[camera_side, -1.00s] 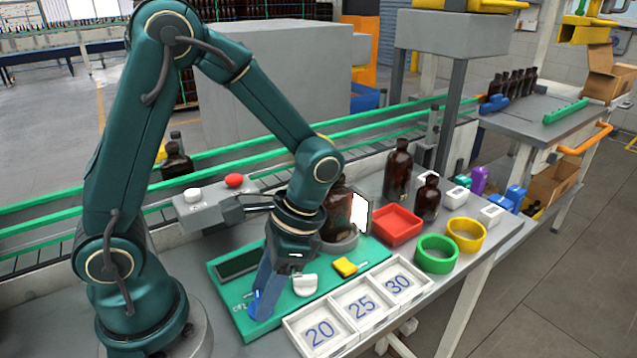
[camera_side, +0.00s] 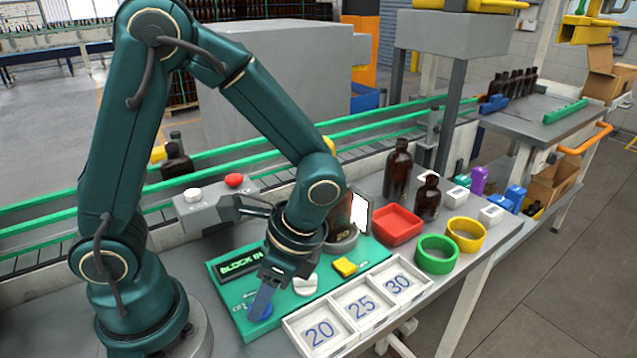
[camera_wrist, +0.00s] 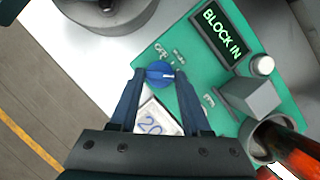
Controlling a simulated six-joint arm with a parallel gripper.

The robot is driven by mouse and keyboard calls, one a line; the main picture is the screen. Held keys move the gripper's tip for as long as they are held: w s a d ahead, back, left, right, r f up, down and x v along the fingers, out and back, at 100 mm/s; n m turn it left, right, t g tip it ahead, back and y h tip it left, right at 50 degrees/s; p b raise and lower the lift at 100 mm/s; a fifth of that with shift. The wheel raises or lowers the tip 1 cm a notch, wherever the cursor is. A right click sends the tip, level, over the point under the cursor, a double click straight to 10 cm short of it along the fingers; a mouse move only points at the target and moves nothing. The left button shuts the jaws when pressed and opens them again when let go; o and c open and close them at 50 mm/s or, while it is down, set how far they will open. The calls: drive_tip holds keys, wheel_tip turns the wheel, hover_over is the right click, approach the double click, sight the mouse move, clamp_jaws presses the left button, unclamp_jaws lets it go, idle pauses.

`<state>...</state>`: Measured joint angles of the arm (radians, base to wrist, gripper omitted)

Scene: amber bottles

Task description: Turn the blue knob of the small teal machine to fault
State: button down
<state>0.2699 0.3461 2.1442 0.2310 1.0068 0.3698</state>
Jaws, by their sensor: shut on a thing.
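The small teal machine (camera_side: 228,291) lies flat on the bench, and its panel shows in the wrist view (camera_wrist: 150,58). Its lit display (camera_side: 240,262) reads "BLOCK IN" in green. The blue knob (camera_wrist: 160,73) is at the panel's corner, with a white pointer mark toward the right in the wrist view. My gripper (camera_wrist: 159,77) is shut on the knob, one finger on each side. In the side view my gripper (camera_side: 262,301) reaches down to the knob, which is partly hidden by the fingers. "OFF" is readable beside the knob; other labels are too small to read surely.
White trays marked 20, 25 and 30 (camera_side: 362,306) stand close in front of the machine. A brown bottle (camera_side: 342,222) stands in the machine's round holder, behind my gripper. A red tray (camera_side: 398,225), green ring (camera_side: 437,254) and yellow ring (camera_side: 466,234) are at right.

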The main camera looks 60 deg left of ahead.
sight(280, 313)
drive_tip(key=shift+c, duration=1.8)
unclamp_jaws()
drive_tip(key=shift+v, duration=2.6)
drive_tip(key=shift+w+a+r, duration=0.1)
drive_tip(key=shift+w, duration=0.05)
wheel_tip(280, 313, up, 7)
drive_tip(key=s+a+n+t+h, duration=0.1)
drive_tip(key=n+t+h, duration=0.2)
drive_tip(key=n+t, duration=0.5)
drive_tip(key=shift+n+t, duration=0.3)
drive_tip(key=shift+n, duration=0.3)
